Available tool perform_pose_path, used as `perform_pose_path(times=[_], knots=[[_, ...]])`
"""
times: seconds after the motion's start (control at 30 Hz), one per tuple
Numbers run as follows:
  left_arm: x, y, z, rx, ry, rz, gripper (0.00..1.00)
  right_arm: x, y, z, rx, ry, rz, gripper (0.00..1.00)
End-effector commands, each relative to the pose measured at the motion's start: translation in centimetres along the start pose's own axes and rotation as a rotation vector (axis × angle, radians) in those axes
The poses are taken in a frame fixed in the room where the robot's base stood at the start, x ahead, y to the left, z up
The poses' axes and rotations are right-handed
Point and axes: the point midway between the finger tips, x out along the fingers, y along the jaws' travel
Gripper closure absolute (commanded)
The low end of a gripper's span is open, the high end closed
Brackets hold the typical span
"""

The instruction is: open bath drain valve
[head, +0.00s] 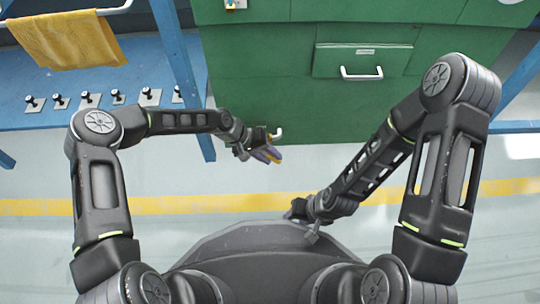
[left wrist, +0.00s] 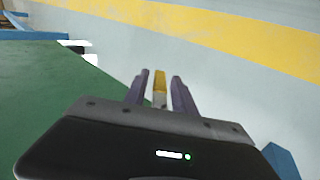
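A yellow-tipped lever with a pale grey lower part (left wrist: 160,86), which looks like the drain valve's lever, stands between my left gripper's fingers in the left wrist view. My left gripper (left wrist: 162,88) is open around it, with a gap showing on each side. In the head view my left gripper (head: 270,155) is at the lower front of the green cabinet, just below a white bent spout (head: 278,133). The valve body is mostly hidden by the gripper. My right gripper (head: 297,211) is low near my base; its fingers are too unclear to judge.
The green cabinet (head: 260,85) has a drawer with a white handle (head: 361,74). Pale floor with a yellow stripe (head: 165,207) is clear in front.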

Motion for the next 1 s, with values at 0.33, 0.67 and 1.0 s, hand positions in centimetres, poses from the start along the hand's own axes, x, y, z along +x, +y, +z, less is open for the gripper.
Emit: perform_pose_path(times=[0.33,0.67,1.0], knots=[[-0.1,0.0,0.0,0.000,0.000,0.000,0.61,-0.1,0.0,0.0,0.000,0.000,0.000,0.64],[-4.1,0.2,-0.1,-0.002,0.002,-0.002,0.61,-1.8,-0.7,0.2,-0.002,-0.002,0.003,0.64],[-7.8,0.0,0.0,-0.001,0.000,0.000,0.61,-3.0,-1.1,0.3,-0.003,-0.003,0.007,0.64]])
